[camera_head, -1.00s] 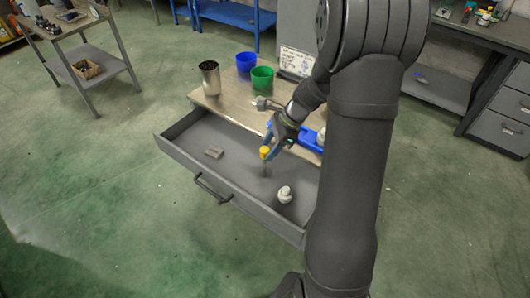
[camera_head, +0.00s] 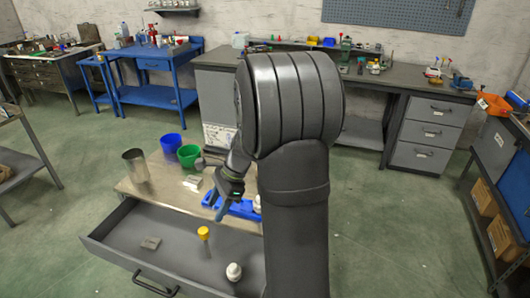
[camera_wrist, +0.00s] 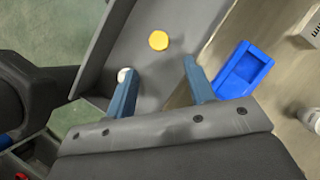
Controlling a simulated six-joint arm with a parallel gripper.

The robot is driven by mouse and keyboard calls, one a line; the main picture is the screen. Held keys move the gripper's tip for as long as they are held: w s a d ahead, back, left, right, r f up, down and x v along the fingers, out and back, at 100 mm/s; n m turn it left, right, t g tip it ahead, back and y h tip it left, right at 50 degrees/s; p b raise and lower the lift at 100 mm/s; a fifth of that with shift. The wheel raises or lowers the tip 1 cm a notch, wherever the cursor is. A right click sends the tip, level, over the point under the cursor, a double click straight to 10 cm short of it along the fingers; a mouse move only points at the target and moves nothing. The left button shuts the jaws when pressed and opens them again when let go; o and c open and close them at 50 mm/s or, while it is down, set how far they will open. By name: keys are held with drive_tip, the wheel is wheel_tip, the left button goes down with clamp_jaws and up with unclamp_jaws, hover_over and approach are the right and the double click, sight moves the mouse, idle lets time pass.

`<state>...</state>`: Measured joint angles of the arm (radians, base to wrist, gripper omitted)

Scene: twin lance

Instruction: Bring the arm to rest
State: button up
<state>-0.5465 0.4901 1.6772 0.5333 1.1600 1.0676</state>
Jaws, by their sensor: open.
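My gripper (camera_head: 220,206) hangs above the back edge of the open drawer, fingers pointing down. In the wrist view its two blue fingers (camera_wrist: 159,72) are spread apart with nothing between them. A yellow-topped object (camera_head: 203,233) stands upright in the grey drawer (camera_head: 113,222), below and apart from the fingers. The wrist view shows its round yellow top (camera_wrist: 158,40) beyond the fingertips. My arm hides the drawer's right end.
A white object (camera_head: 233,271) and a flat grey block (camera_head: 150,243) are in the drawer. Open floor lies to the right.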

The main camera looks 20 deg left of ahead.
sight(199, 232)
drive_tip(key=x, duration=1.1)
drive_tip(key=shift+d+f, duration=0.1)
drive_tip(key=shift+r, duration=1.9)
